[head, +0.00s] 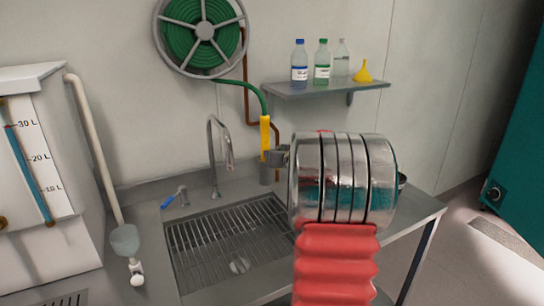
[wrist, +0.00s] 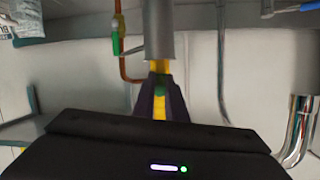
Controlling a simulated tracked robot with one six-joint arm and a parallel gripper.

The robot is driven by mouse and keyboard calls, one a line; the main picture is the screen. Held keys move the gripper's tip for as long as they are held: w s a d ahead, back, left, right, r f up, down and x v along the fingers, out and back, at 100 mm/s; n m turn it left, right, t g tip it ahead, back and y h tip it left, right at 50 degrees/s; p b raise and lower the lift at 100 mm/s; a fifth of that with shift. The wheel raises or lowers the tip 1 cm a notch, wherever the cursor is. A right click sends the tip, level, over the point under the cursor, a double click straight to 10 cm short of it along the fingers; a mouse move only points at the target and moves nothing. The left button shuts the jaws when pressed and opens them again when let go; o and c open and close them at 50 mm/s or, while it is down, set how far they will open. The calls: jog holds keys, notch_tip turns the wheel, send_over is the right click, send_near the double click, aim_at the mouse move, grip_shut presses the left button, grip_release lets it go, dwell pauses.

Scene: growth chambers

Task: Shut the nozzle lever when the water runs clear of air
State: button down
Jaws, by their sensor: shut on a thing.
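The yellow nozzle (head: 265,137) stands upright at the end of the green hose, beside the tap in the head view. Its lower end sits in a grey tube holder (head: 266,174). My gripper (head: 277,156) reaches it from the right, largely hidden behind my own arm. In the wrist view, which looks upside down, the dark fingers (wrist: 161,100) are closed around the yellow nozzle (wrist: 160,112), next to the grey tube (wrist: 159,30). A small green patch shows between the fingers. I cannot make out the lever or its position. No water stream is visible.
The sink (head: 230,240) with its drain grid lies below, with a tall tap (head: 213,150) left of the nozzle. A hose reel (head: 204,32) hangs above. A shelf (head: 325,90) holds bottles and a yellow funnel. A copper pipe (head: 277,140) runs close behind the nozzle.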

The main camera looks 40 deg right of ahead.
jog(key=shift+f, duration=0.1)
jog(key=c, duration=1.8)
grip_release()
jog(key=shift+o, duration=0.2)
jog(key=shift+s, duration=0.15)
jog(key=v, duration=1.3)
jog(key=shift+s, duration=0.3)
